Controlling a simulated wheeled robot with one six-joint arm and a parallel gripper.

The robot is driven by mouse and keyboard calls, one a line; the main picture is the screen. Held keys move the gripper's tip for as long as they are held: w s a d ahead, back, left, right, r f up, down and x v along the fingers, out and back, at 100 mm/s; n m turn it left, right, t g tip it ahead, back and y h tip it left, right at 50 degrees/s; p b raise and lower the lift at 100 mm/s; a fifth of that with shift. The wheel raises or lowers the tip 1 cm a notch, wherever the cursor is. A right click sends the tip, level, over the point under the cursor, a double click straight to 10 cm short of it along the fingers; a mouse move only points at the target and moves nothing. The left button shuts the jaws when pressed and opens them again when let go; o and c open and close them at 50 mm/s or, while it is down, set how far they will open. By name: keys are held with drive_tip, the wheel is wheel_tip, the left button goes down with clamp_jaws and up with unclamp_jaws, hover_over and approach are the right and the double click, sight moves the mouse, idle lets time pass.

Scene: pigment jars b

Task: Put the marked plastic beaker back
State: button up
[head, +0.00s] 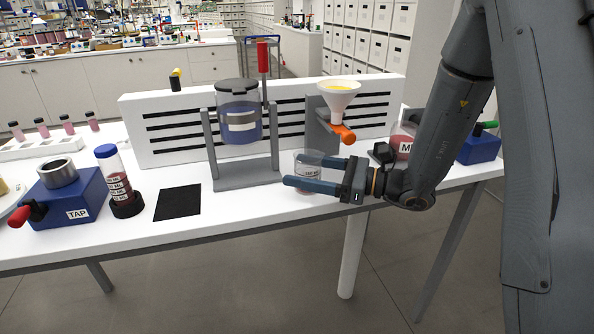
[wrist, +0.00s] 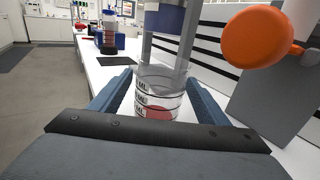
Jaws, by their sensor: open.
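The clear plastic beaker (head: 308,166) with printed "ML" marks stands upright on the white bench, in front of the funnel stand. It also shows in the wrist view (wrist: 159,96), with a reddish patch low in it; I cannot tell whether that is liquid. My gripper (head: 304,172) is open, reaching in from the right. Its two blue fingers lie on either side of the beaker, which is between them in the wrist view. I see no clear contact. The near finger hides part of the beaker's lower side in the head view.
A white funnel (head: 339,90) with an orange tap (head: 342,133) stands just behind the beaker. A lidded vessel in a grey frame (head: 247,176) is to the left. A black mat (head: 178,203), a blue-capped tube (head: 116,175) and a blue TAP box (head: 78,194) stand further left.

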drive_tip(key=b+v, duration=0.1)
drive_tip(key=v, duration=0.9)
drive_tip(key=shift+s+d, duration=0.1)
drive_tip(key=shift+s, duration=0.05)
